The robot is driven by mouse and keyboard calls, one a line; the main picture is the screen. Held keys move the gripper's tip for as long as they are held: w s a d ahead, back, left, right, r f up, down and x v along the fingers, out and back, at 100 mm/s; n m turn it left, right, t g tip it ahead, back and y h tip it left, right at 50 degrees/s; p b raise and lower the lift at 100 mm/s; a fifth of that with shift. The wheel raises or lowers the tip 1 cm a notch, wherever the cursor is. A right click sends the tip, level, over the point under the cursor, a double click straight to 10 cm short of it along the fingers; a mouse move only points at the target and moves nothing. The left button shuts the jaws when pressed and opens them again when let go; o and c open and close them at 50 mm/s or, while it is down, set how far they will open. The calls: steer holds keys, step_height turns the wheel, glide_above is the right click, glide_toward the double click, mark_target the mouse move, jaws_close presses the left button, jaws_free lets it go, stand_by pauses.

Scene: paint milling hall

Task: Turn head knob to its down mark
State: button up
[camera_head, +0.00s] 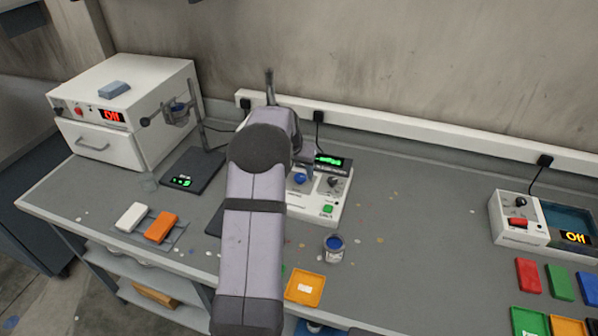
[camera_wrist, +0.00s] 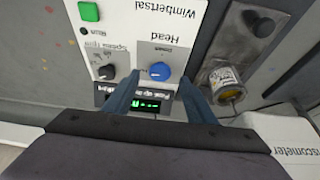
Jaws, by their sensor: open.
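The head knob (camera_wrist: 160,71) is blue and round, on the white front panel (camera_wrist: 134,36) of the machine, beside the word "Head". The panel appears upside down in the wrist view. The knob also shows in the head view (camera_head: 300,178), just right of my arm. My gripper (camera_wrist: 160,79) is open, with one blue-grey finger on each side of the knob and the knob between the tips. I cannot tell whether the fingers touch it. The knob's pointer direction and its down mark are too small to make out.
A black knob (camera_wrist: 107,71) and a green button (camera_wrist: 88,11) share the panel, near a lit green display (camera_wrist: 148,104). A jar with yellow contents (camera_wrist: 225,85) stands beside the panel. A blue paint jar (camera_head: 334,248) and orange tray (camera_head: 305,287) are in front.

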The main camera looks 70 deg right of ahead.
mark_target(300, 177)
steer(key=shift+p+x, duration=0.45)
steer(key=shift+x, duration=1.05)
steer(key=c, duration=1)
steer(key=shift+c, duration=0.2)
steer(key=shift+f+b, duration=0.1)
steer(key=shift+b, duration=0.2)
steer(key=shift+w+f+m+g+b, duration=0.15)
steer(key=shift+m+g+b, duration=0.15)
steer(key=shift+m+b, duration=0.45)
steer(key=shift+m+g+b, duration=0.3)
steer(key=shift+m+b, duration=0.4)
steer(key=shift+m, duration=0.05)
steer(key=shift+r, duration=0.25)
